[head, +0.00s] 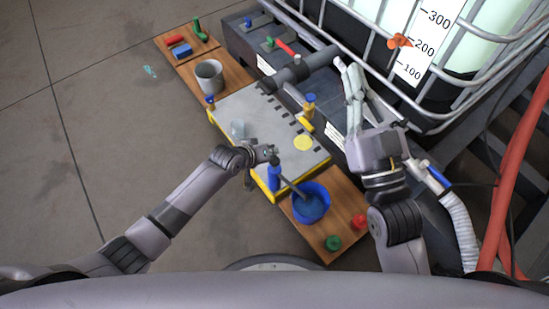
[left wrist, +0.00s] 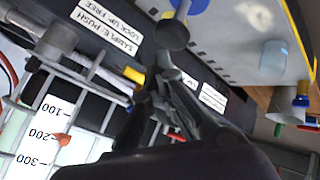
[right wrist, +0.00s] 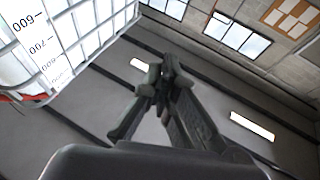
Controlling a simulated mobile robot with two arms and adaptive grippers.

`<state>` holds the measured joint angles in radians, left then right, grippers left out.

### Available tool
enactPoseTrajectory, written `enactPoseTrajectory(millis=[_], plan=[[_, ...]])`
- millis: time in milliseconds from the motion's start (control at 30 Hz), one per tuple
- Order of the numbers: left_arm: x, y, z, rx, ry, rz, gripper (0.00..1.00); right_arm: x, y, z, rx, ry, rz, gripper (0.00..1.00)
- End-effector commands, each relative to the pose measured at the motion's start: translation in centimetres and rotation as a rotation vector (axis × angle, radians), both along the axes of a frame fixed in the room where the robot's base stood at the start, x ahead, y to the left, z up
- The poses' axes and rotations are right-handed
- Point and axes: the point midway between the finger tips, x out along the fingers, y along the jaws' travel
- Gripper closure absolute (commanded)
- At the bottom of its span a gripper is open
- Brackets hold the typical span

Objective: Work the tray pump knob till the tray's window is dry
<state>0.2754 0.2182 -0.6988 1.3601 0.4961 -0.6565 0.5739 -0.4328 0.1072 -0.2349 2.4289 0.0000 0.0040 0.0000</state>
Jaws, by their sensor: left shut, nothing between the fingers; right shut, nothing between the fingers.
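The grey tray (head: 262,115) with yellow sides lies in the middle of the head view. At its near edge stands a blue pump body (head: 274,180) with a dark round knob (head: 274,160) on top. The knob also shows as a dark ball on a rod in the left wrist view (left wrist: 173,34). My left gripper (head: 268,152) is shut and empty, close beside the knob; contact cannot be told. A pale bluish clear piece (head: 238,129) on the tray may be the window; its water level cannot be read. My right gripper (head: 351,68) is shut and empty, raised beside the tank.
A blue bucket (head: 325,191) with dark liquid stands on a wooden board beside the pump, with red and green knobs near it. A grey cup (head: 209,77) stands beyond the tray. The caged tank (head: 462,55) and pipes crowd the right side. Floor at left is mostly clear.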

Motion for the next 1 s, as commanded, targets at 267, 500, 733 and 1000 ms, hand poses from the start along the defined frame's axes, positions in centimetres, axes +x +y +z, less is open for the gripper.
enactPoseTrajectory(millis=[267, 500, 733, 1000], plan=[[0.0, 0.0, 0.2, 0.0, 0.0, 0.0, 1.0, 0.4, 0.0, -0.9, -0.015, 0.054, -0.003, 1.0], [0.0, 0.0, 0.2, 0.0, 0.0, 0.0, 1.0, 0.4, 0.0, -1.0, -0.015, 0.055, -0.003, 1.0], [0.0, 0.0, 0.6, 0.0, 0.0, 0.0, 1.0, 0.8, -0.1, -2.2, -0.036, 0.13, -0.008, 1.0], [0.0, 0.0, 1.2, 0.0, 0.0, 0.0, 1.0, 1.2, -0.4, -4.9, -0.075, 0.276, -0.016, 1.0]])
